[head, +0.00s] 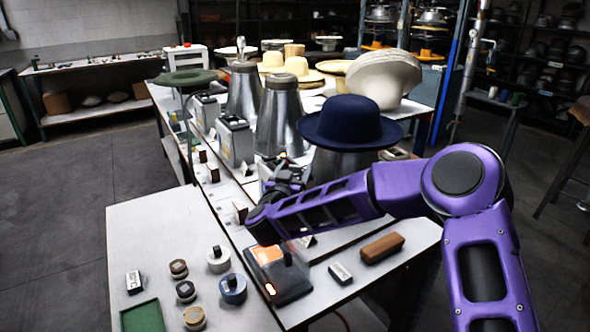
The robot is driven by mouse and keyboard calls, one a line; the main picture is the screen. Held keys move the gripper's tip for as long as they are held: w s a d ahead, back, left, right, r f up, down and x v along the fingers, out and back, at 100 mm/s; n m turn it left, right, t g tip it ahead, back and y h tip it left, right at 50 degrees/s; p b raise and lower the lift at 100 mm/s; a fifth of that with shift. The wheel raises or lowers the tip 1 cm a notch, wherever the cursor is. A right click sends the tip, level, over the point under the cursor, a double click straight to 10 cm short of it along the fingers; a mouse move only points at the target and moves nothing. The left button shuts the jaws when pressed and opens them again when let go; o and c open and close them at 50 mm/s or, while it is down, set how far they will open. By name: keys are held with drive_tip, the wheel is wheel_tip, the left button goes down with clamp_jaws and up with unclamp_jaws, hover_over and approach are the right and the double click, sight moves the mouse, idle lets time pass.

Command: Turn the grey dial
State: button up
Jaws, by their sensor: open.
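My gripper (284,176) is at the end of my purple arm, over the near part of the long table, in front of the metal cone under the navy hat (348,123). It is small and dark here. It is close to a pale control box that it mostly hides. I cannot make out a grey dial clearly; one on that box would be hidden by the gripper. I cannot tell whether the gripper touches anything. Similar grey-white boxes (235,141) stand farther back, beside other metal cones (280,118).
On the near table are several round knob-topped pieces, including a pale one (218,260) and a blue one (232,289). An orange-and-black device (280,271), a brown block (381,248) and a green tray (143,317) lie there too. The floor at left is clear.

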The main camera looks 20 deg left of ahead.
clamp_jaws()
drive_tip(key=shift+n+y+b, duration=0.3)
drive_tip(key=shift+n+y, duration=0.1)
drive_tip(key=shift+y, duration=0.2)
drive_tip(key=n+y, duration=0.2)
drive_tip(key=shift+d+g+y+b, duration=0.1)
drive_tip(key=shift+g+y+b, duration=0.3)
drive_tip(key=n+g+y, duration=0.1)
drive_tip(key=n+y, duration=0.1)
drive_tip(key=y, duration=0.1)
drive_tip(key=n+g+y, duration=0.2)
drive_tip(key=shift+w+d+y, duration=0.1)
drive_tip(key=shift+d+y, duration=0.05)
drive_tip(key=shift+y, duration=0.25)
drive_tip(key=n+g+y, duration=0.2)
drive_tip(key=g, duration=0.1)
drive_tip(key=shift+n+y+p, duration=0.3)
drive_tip(key=shift+y+p, duration=0.05)
drive_tip(key=shift+y, duration=0.05)
drive_tip(key=shift+n+g+y+p, duration=0.65)
drive_tip(key=shift+n+g+y, duration=0.2)
drive_tip(key=shift+g, duration=0.35)
drive_tip(key=shift+n+g, duration=0.35)
drive_tip(key=shift+g, duration=0.15)
unclamp_jaws()
drive_tip(key=shift+y, duration=0.25)
